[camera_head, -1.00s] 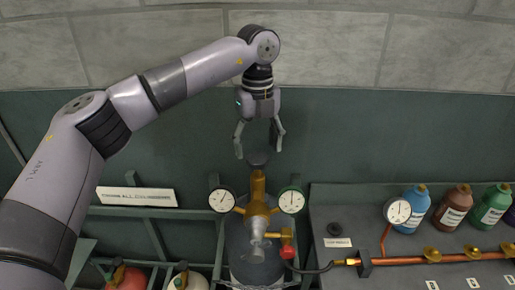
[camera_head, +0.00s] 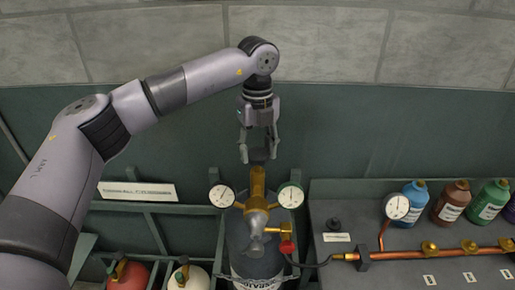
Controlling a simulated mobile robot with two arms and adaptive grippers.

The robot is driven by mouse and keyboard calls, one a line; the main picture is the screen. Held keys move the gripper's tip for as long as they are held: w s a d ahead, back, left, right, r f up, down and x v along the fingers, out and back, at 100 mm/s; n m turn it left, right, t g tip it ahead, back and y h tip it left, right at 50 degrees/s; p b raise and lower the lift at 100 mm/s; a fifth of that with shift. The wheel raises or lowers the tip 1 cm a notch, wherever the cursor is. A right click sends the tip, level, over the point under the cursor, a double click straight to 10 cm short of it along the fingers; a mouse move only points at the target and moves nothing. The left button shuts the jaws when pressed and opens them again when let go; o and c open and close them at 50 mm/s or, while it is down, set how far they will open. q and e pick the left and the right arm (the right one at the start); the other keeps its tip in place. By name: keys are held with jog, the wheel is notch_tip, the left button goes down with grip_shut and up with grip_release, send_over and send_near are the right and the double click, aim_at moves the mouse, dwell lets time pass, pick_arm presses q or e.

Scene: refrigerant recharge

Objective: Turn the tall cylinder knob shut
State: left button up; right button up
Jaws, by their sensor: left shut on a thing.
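The tall grey cylinder (camera_head: 255,262) stands upright at the bottom middle, with a brass valve body (camera_head: 257,205) on top. Its dark round knob (camera_head: 258,155) sits at the very top of the brass stem. My left gripper (camera_head: 258,156) points straight down over the valve and is shut on the knob, its fingers on either side. The fingers partly hide the knob. My right gripper is out of view.
Two round gauges flank the valve, a left one (camera_head: 221,196) and a right one (camera_head: 290,195). A red fitting (camera_head: 287,247) leads by hose to a copper pipe (camera_head: 445,254). Several coloured bottles stand at right. A red tank (camera_head: 128,276) and a white tank (camera_head: 188,278) are at lower left.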

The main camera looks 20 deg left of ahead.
pick_arm(q)
jog(key=c, duration=0.4)
